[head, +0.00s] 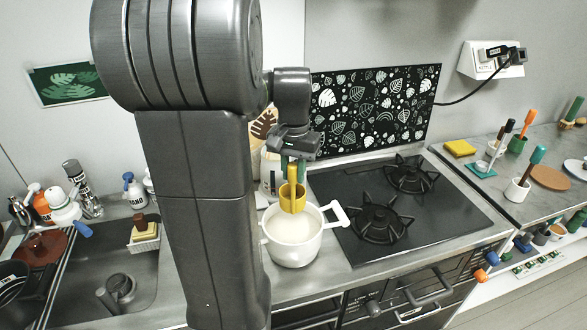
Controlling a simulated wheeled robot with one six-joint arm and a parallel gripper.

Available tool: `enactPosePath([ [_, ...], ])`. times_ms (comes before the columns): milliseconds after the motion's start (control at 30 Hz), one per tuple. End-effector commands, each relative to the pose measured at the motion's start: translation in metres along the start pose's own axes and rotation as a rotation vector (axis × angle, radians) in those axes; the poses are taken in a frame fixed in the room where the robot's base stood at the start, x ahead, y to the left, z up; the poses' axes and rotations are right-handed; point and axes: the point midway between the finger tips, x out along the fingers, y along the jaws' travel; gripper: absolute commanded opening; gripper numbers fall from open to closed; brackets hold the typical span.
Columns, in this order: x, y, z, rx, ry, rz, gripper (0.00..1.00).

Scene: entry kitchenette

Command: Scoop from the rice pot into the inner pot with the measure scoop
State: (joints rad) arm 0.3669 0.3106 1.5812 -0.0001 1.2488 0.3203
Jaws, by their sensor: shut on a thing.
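My gripper (293,157) points down in the head view, shut on the upright handle of a yellow measure scoop (293,199). The scoop's cup hangs over the back part of a white two-handled pot (291,255), overlapping its rim in the picture. I cannot tell whether the cup is inside the pot or just above it, or whether it holds anything. The pot stands on the counter, left of the hob, with pale, level contents that look like rice. I cannot make out a second pot; my arm hides part of the counter to the left.
The black hob (390,207) with two burners lies right of the pot. A sink (105,275) is at the left, with a sponge holder (143,236) and bottles behind it. A leaf-patterned panel (374,108) stands behind the hob. Utensils and a yellow sponge (460,148) are on the right counter.

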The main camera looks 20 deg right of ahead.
Motion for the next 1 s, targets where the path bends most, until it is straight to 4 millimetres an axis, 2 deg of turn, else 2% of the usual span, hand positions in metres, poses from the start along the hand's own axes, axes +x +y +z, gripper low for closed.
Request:
enactPosePath([
  [100,0.015,0.000,0.000,0.000,-0.002,0.001,0.01],
  [1000,0.096,0.000,0.000,0.000,-0.001,0.000,0.01],
])
